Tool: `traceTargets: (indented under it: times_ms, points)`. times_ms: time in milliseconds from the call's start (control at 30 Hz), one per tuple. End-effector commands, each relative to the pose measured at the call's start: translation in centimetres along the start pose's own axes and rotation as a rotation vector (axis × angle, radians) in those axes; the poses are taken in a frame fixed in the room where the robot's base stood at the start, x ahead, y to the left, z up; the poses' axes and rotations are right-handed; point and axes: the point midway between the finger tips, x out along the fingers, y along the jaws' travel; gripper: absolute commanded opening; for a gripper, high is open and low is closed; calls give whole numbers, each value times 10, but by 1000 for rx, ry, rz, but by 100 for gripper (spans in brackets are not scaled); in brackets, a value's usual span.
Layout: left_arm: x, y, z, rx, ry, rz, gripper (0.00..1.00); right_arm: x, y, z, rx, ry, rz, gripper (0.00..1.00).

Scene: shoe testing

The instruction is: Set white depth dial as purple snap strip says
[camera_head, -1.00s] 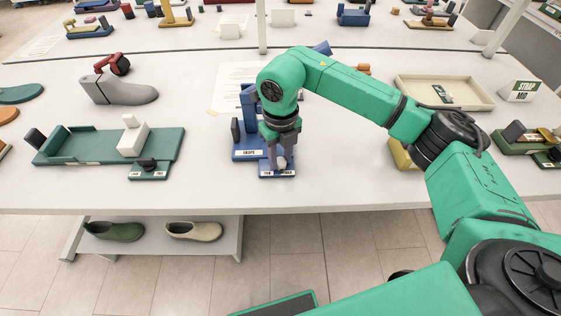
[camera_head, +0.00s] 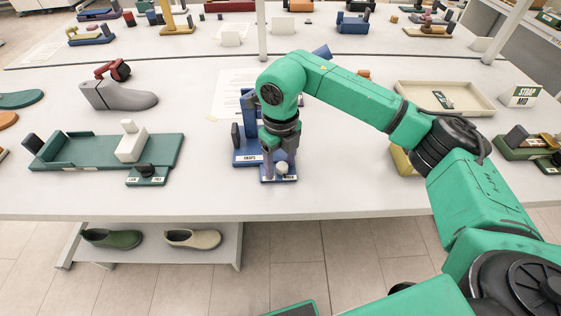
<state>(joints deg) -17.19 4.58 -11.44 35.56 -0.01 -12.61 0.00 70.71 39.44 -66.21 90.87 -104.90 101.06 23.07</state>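The white depth dial (camera_head: 282,168) is a small round knob on the front plate of a blue fixture (camera_head: 248,158) labelled "SNAPS". Small white labels sit at the dial's front, too small to read surely. My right gripper (camera_head: 280,166) points down at the dial, with one finger to its left and the other behind it on the right. The fingers are apart and the dial shows uncovered between them. I cannot make out the purple snap strip; my arm and gripper hide part of the fixture. My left gripper is not in view.
A green fixture (camera_head: 85,150) with a white block stands left. A grey shoe form (camera_head: 120,97) is behind it. A cream tray (camera_head: 415,85) and a "STRAP MID" sign (camera_head: 521,97) are right. The table's front edge is close to the fixture.

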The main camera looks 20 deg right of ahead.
Motion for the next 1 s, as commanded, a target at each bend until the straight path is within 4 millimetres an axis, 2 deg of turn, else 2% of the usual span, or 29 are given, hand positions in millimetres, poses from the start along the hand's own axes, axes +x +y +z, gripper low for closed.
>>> traceTargets:
  times_ms: [167,333,467,600,767,867,1000]
  points:
    - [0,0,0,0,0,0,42,-1,0,0,1,0,0,67]
    - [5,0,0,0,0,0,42,-16,0,1,1,-3,0,67]
    - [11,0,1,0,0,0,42,-44,0,1,1,-5,-1,67]
    - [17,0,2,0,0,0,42,-86,0,1,0,-6,-2,67]
    - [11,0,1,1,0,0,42,-131,0,0,0,-4,-3,67]
    - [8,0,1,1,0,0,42,-143,0,0,1,-2,-2,67]
    - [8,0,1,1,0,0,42,-146,0,0,0,0,0,67]
